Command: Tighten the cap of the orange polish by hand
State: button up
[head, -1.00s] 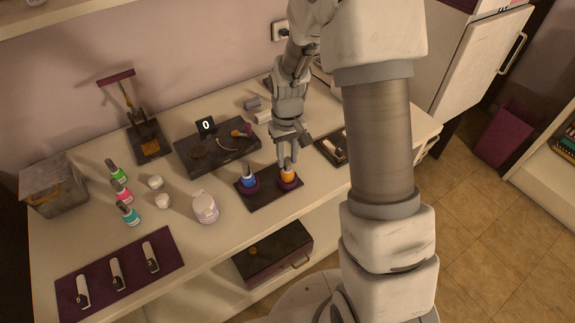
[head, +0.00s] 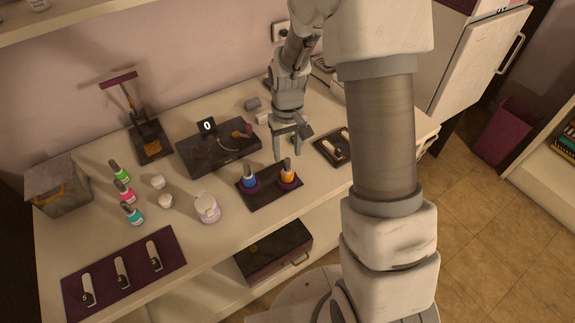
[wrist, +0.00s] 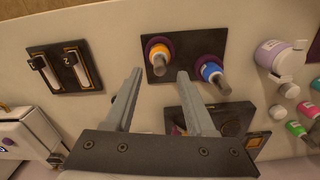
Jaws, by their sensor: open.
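The orange polish (head: 287,175) stands upright in a round purple holder on the right of a small dark stand, with its cap on top. It also shows in the wrist view (wrist: 159,52). The blue polish (head: 249,178) stands beside it on the left and shows in the wrist view (wrist: 210,72). My gripper (head: 288,156) is open and empty, above and behind the orange polish in the head view. In the wrist view my gripper's fingers (wrist: 158,76) are spread apart with nothing between them. I cannot tell how tight the cap is.
Green (head: 119,171), pink (head: 124,191) and teal (head: 131,213) bottles, small jars and a white jar (head: 207,208) stand to the left. A dark tray (head: 218,165) with a "0" display lies behind. A tray with white pieces (head: 329,148) lies to the right.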

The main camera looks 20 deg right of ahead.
jog(key=shift+o, duration=0.3)
jog(key=shift+r+p, duration=1.1)
jog(key=shift+r, duration=0.45)
jog(key=shift+r, duration=0.1)
notch_tip(320, 180, up, 16)
jog(key=s+r+t, duration=0.2)
jog(key=s+r, duration=0.2)
jog(key=s, duration=0.6)
jog(key=s+r+m+t+p, duration=0.1)
jog(key=s+r+t, duration=0.2)
jog(key=s, duration=0.7)
jog(key=shift+s+r+m+t, duration=0.25)
jog(key=shift+r+m+t, duration=0.05)
jog(key=shift+r, duration=0.5)
